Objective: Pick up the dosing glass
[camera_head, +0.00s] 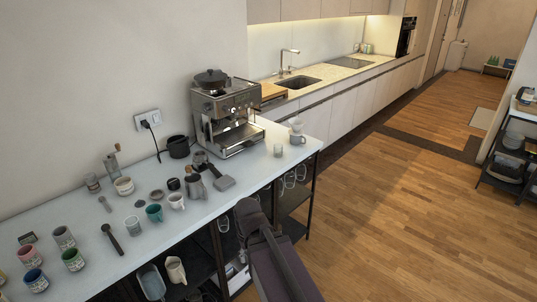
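I cannot tell for certain which item is the dosing glass. A small greyish glass-like cup (278,150) stands near the right end of the white counter. Another small glass-like container (92,183) stands near the wall at the left, and a pale cup (132,225) stands closer to the front edge. My dark arm rises from the bottom middle, and its end, my gripper (249,210), is in front of the counter's front edge, apart from all three. Its fingers are too dark and small to tell open from shut.
The white counter (210,208) carries an espresso machine (226,115), a white dripper on a cup (297,132), a milk jug (195,186), a tamper-like tool (112,238) and several coloured cups. Shelves below hold a pitcher (176,270). The wooden floor (400,220) at right is clear.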

